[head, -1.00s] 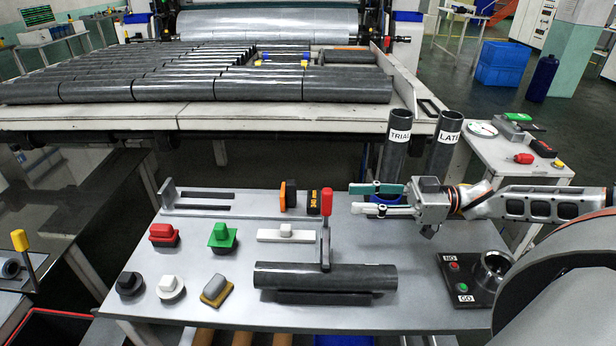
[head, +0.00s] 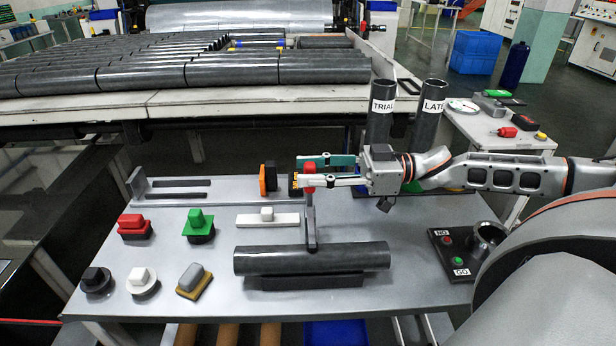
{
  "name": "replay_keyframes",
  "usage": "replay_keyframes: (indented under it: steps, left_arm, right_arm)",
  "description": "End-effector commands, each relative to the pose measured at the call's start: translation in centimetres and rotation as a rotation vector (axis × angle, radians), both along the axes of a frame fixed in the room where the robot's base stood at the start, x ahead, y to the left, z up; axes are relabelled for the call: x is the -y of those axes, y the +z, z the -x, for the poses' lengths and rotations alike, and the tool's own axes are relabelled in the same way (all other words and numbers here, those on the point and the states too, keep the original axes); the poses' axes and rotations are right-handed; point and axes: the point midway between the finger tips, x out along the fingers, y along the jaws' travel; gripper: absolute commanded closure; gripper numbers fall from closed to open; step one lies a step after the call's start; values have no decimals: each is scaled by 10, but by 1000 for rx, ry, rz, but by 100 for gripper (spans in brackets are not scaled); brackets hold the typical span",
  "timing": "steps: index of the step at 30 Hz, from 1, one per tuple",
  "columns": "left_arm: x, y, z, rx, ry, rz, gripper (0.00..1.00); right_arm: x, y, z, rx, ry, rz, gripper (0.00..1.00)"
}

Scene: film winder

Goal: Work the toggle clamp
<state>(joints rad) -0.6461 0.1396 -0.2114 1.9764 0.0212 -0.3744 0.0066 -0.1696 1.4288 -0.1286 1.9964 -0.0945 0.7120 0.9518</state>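The toggle clamp's upright lever with its red handle (head: 309,177) stands behind the dark tube (head: 312,258) on the grey bench. My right gripper (head: 303,171) reaches in from the right at the handle's height. Its teal finger lies on the far side and its white finger on the near side, with a gap between them. The fingertips overlap the red handle in the picture. I cannot tell whether they touch it. The clamp's foot is partly hidden by the tube. My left gripper is not in view.
An orange-and-black block (head: 268,178) stands just left of the fingertips. A white block (head: 267,217), green knob (head: 198,225) and red knob (head: 134,226) sit left of the lever. Two upright tubes rise behind my gripper. A button box (head: 457,255) is at the right.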

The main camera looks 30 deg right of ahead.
Motion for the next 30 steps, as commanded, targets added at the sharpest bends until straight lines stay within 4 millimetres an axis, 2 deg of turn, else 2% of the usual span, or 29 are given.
replay_keyframes:
  steps: [13,14,17,18,30]
  left_arm:
    - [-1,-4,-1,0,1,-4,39]
    - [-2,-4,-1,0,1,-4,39]
    - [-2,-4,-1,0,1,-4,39]
    - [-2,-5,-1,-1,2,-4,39]
    - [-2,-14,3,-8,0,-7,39]
  right_arm:
    - [-4,0,-3,-1,0,-1,65]
    - [-4,0,-2,-1,0,-1,70]
    - [-4,0,-2,-1,0,-1,96]
    - [-4,0,-2,-1,0,-1,100]
    - [-2,-2,-6,-41,0,-24,100]
